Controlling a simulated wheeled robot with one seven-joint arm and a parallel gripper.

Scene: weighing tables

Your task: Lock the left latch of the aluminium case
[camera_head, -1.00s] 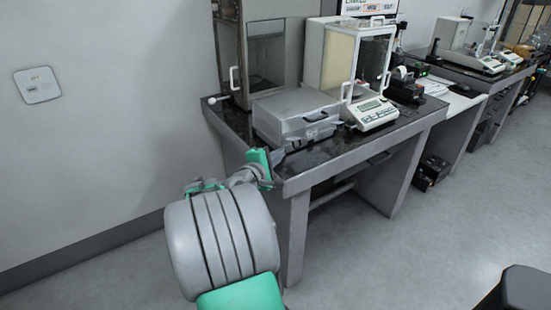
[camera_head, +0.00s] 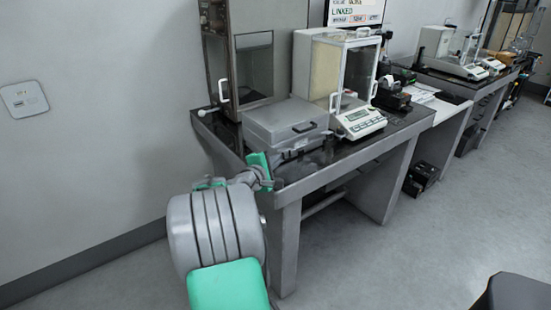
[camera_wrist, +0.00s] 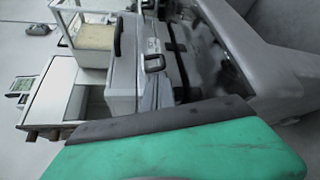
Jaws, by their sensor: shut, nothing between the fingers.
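The aluminium case (camera_head: 280,119) is a flat grey box with its lid down, lying on the near table's dark top. A dark handle (camera_head: 303,127) shows on its front. The left latch cannot be made out in the head view. In the wrist view, turned on its side, the case front (camera_wrist: 152,92) is close ahead, with a dark-edged metal loop (camera_wrist: 155,63) on it; I cannot tell whether this is a latch. My gripper (camera_head: 276,182) is shut and empty by the case's front left corner. My green and grey hand hides part of the case; contact cannot be told.
A balance (camera_head: 360,122) with a glass chamber stands right of the case. A tall cabinet (camera_head: 246,68) stands behind it. The table's grey front edge (camera_head: 340,165) runs just below my gripper. The floor (camera_head: 400,245) in front is clear.

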